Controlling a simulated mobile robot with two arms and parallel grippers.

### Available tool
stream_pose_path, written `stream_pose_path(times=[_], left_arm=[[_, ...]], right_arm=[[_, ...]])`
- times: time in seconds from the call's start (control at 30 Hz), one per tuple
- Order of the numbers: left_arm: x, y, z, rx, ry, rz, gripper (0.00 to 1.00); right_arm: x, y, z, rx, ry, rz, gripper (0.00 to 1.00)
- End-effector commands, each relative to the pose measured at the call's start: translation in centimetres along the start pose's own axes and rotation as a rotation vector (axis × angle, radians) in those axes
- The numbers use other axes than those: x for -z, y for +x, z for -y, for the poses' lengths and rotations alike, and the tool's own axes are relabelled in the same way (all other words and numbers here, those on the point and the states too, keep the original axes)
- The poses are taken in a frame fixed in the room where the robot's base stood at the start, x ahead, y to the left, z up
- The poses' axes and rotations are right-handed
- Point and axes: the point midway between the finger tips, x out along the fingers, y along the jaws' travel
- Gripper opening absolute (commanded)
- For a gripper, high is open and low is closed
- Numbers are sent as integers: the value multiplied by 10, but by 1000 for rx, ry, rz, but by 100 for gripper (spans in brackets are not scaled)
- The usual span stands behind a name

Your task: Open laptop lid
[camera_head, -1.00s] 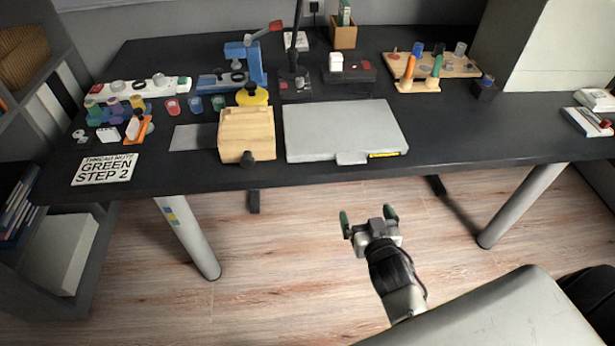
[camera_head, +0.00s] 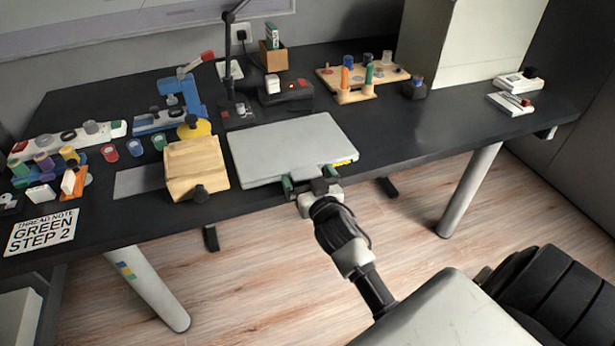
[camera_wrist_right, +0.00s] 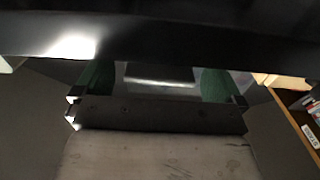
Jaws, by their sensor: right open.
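The laptop (camera_head: 292,146) is a flat, closed grey slab lying on the black desk, with a yellow label near its front right corner. My right gripper (camera_head: 311,180) is at the laptop's front edge, its green-tipped fingers spread apart around the middle of that edge. The front tab of the laptop is hidden by the gripper. In the right wrist view, the two green fingers of the gripper (camera_wrist_right: 158,78) are apart, with a dark band across the top. Contact with the lid cannot be made out. My left gripper is not in view.
A wooden box (camera_head: 196,166) stands just left of the laptop. A desk lamp (camera_head: 236,105) and a black device (camera_head: 286,93) stand behind it. A wooden peg board (camera_head: 361,77) is at the back right. The desk right of the laptop is clear.

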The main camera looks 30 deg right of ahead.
Motion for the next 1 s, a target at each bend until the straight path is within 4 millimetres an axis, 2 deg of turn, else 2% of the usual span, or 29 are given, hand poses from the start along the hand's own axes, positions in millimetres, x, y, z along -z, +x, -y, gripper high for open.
stream_pose_path(times=[0.33,0.8,1.0], left_arm=[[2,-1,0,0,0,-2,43],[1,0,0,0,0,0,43],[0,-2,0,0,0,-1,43]], right_arm=[[0,5,0,0,0,1,100],[0,5,0,0,0,1,32],[1,5,0,0,0,4,32]])
